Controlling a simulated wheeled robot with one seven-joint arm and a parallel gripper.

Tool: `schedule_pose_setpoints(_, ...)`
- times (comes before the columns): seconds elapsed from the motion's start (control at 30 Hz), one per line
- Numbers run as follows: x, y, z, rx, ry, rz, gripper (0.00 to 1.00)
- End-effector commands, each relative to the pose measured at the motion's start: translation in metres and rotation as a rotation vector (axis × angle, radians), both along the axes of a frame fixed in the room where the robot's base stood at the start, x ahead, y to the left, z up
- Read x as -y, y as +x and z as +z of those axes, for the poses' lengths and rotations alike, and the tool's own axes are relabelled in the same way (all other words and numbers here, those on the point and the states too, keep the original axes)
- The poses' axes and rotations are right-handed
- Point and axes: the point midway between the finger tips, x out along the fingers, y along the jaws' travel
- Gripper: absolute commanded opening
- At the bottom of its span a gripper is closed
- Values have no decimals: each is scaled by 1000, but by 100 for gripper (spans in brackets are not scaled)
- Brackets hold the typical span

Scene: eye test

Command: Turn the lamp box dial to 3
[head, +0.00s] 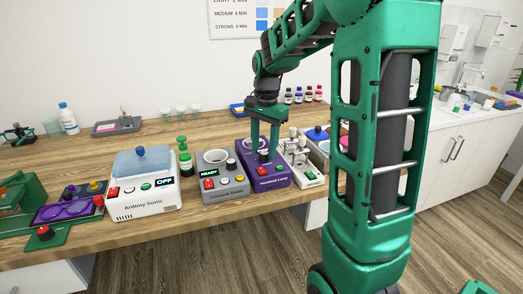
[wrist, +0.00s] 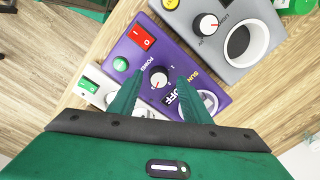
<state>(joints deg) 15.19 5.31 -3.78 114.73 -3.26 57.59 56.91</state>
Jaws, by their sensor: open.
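The purple lamp box (head: 272,178) stands on the wooden bench; it also fills the middle of the wrist view (wrist: 138,50). Its dial (wrist: 158,78) has a white top with a small red mark and printed numbers around it; I cannot read which number the mark points at. The box also has a red rocker switch (wrist: 142,37), a green button (wrist: 120,64) and a display (wrist: 178,103) reading OFF. My gripper (head: 264,150) points down over the box, open, with one finger on each side of the dial. Whether the fingers touch the dial I cannot tell.
A grey device (head: 222,184) with a READY display and its own dial (wrist: 208,25) stands close on the left. A white device (head: 301,160) stands close on the right. Further left are a white box with a blue lid (head: 145,195) and a green pump bottle (head: 184,160).

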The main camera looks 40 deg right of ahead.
Motion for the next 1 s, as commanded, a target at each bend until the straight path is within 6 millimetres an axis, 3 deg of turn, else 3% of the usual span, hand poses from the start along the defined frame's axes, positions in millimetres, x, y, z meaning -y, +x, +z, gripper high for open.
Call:
schedule_pose_setpoints(0.3,1,0,60,6,-1,1,44)
schedule_pose_setpoints(0.5,1,-1,86,3,-1,0,44)
schedule_pose_setpoints(1.0,0,-2,95,2,0,1,44)
